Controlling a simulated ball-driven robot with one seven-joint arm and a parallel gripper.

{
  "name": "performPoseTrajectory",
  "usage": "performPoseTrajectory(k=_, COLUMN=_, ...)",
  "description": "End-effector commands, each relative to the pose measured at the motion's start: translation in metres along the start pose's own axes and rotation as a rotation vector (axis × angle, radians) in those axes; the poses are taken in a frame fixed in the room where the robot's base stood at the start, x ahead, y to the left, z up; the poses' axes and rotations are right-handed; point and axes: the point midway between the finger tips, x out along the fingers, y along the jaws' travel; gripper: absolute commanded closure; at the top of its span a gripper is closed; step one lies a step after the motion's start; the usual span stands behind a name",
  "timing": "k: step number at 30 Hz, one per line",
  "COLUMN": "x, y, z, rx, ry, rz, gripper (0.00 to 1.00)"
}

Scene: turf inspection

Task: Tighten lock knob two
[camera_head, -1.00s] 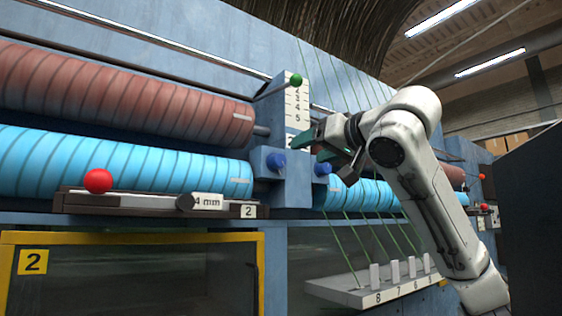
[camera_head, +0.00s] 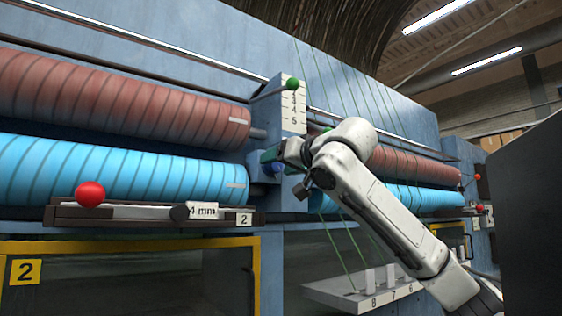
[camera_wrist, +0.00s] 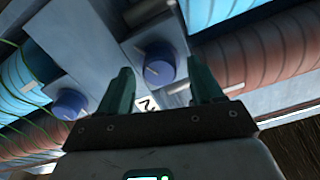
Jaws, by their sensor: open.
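A blue round knob (camera_wrist: 158,64) with a light mark sits on the blue-grey bracket, between my open fingertips in the wrist view. A tag reading 2 (camera_wrist: 148,105) lies close below it. A second blue knob (camera_wrist: 69,104) is to the left, outside the fingers. My gripper (camera_wrist: 162,78) has two dark teal fingers, apart and empty; whether they touch the knob cannot be told. In the head view my gripper (camera_head: 268,155) is at the bracket, with a blue knob (camera_head: 278,169) partly hidden behind it. The other knob is hidden there.
Brown (camera_head: 120,98) and light-blue (camera_head: 110,172) rollers extend on both sides. A red-knobbed slide (camera_head: 90,194) is at lower left, a numbered comb (camera_head: 345,295) below my arm.

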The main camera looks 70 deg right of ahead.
Motion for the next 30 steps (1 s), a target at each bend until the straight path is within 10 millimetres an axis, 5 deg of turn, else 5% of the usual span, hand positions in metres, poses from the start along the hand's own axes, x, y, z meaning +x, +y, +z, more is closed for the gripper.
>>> performPoseTrajectory(k=19, x=-0.0002, y=-0.0002, z=0.0002, rx=0.0, ry=-0.001, rz=-0.001, gripper=0.9)
performPoseTrajectory(k=30, x=0.0008, y=-0.0016, z=0.0011, rx=-0.053, ry=-0.003, rz=-0.006, gripper=0.91)
